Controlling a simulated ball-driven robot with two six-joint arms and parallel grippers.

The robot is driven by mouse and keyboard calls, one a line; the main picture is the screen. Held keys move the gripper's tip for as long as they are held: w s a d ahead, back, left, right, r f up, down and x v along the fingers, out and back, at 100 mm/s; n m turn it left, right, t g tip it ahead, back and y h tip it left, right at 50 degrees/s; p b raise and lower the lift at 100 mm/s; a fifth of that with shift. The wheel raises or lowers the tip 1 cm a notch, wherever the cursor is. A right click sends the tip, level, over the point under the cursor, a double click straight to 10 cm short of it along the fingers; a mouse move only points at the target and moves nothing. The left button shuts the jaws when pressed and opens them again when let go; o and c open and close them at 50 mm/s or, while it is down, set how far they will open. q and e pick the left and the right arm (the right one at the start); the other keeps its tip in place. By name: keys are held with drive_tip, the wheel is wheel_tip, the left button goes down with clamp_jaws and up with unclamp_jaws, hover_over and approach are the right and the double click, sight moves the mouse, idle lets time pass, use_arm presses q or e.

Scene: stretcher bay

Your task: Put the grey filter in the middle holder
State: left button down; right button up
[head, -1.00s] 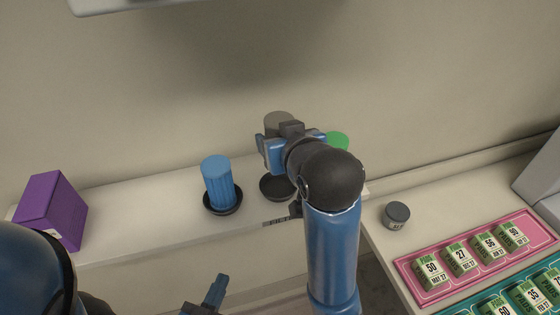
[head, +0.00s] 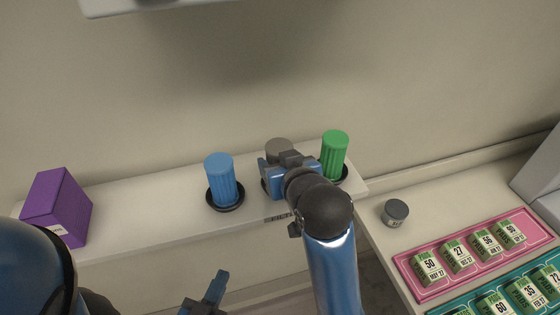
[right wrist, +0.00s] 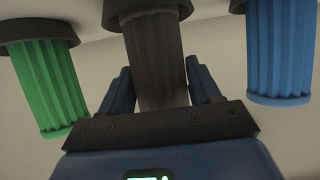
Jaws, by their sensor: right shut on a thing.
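The grey filter (head: 279,146) is upright between the blue and green filters on the shelf, partly hidden by my right gripper (head: 281,165). The right wrist view shows the grey filter (right wrist: 158,60) between the two fingers of my right gripper (right wrist: 158,88), which is shut on it. The filter's far end meets the dark middle holder (right wrist: 140,8); I cannot tell whether it is fully seated. In the head view my arm mostly hides this holder. My left gripper (head: 214,292) is at the bottom edge, largely cut off, away from the filters.
The blue filter (head: 220,178) and green filter (head: 334,153) stand in dark holders on either side. A purple box (head: 57,206) is at the shelf's left end. On the right counter are a small grey jar (head: 395,212) and a pink tray (head: 432,290) of labelled boxes.

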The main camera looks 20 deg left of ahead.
drive_tip(key=shift+w+f, duration=0.15)
drive_tip(key=shift+f, duration=0.15)
drive_tip(key=o, duration=1.2)
drive_tip(key=shift+c, duration=0.2)
drive_tip(key=shift+r, duration=0.2)
